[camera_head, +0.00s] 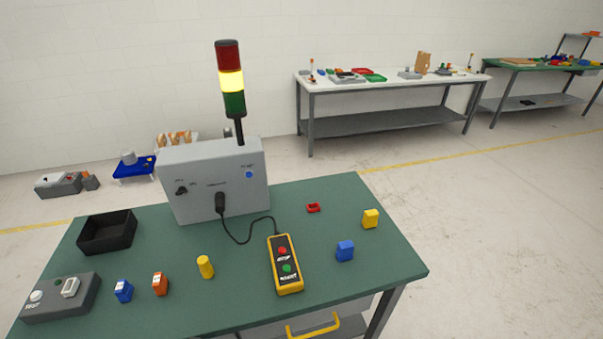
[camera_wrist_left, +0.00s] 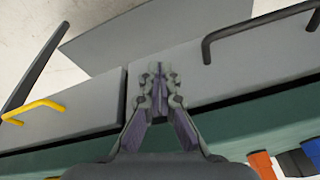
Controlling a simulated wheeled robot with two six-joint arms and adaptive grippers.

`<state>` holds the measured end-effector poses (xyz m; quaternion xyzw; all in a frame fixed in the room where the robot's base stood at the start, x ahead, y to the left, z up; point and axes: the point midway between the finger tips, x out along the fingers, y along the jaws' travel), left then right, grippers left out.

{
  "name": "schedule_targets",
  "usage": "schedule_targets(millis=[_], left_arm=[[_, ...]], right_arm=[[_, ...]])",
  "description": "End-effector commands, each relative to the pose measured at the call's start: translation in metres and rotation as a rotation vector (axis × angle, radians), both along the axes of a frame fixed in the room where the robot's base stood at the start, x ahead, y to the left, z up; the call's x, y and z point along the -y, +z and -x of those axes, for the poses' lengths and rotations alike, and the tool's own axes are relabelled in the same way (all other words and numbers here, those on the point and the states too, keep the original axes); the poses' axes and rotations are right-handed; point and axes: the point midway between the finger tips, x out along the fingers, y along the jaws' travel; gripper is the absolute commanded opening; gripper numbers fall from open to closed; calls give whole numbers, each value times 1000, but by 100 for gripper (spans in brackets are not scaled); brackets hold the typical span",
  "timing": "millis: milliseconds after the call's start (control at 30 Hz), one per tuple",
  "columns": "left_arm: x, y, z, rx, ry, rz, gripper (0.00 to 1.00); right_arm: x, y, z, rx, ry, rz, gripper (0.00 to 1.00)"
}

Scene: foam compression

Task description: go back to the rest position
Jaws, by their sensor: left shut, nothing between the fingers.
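My left gripper (camera_wrist_left: 160,82) shows in the left wrist view, its fingers together with nothing between them. It is in front of the grey drawer fronts, near the edge of the green-topped workbench (camera_head: 335,205), and touches nothing that I can see. Neither gripper shows in the head view. My right gripper is in neither view.
On the bench are a grey control box (camera_head: 215,180) with a signal tower lit yellow, a yellow pendant (camera_head: 285,264), a black tray (camera_head: 107,232), a grey button box (camera_head: 60,297) and several small coloured blocks. Drawer handles, yellow (camera_wrist_left: 33,108) and black (camera_wrist_left: 255,27), stick out near the gripper.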

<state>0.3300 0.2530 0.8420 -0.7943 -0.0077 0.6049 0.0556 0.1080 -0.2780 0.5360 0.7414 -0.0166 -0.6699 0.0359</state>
Motion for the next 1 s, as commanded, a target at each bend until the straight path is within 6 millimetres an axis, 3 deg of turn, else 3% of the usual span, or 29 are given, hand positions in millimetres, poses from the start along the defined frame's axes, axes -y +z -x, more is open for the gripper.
schedule_targets(millis=[33, 167, 267, 400, 500, 600, 700, 1000], left_arm=[[-2, -25, 3, -16, 3, 1, 0], [-9, -95, 16, -41, 11, 3, 0], [-15, -163, 42, -72, 19, 5, 0], [-22, -252, 104, -115, 31, 8, 0], [-25, -293, 151, -140, 39, 12, 0], [-25, -315, 190, -157, 43, 13, 0], [-26, -325, 213, -165, 45, 15, 0], [-26, -328, 223, -167, 46, 15, 0]], right_arm=[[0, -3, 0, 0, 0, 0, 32], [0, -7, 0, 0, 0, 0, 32], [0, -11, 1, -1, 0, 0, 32], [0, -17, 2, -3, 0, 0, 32], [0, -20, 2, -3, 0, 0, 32], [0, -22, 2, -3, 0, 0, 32], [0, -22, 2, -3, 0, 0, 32], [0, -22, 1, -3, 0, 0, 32]])
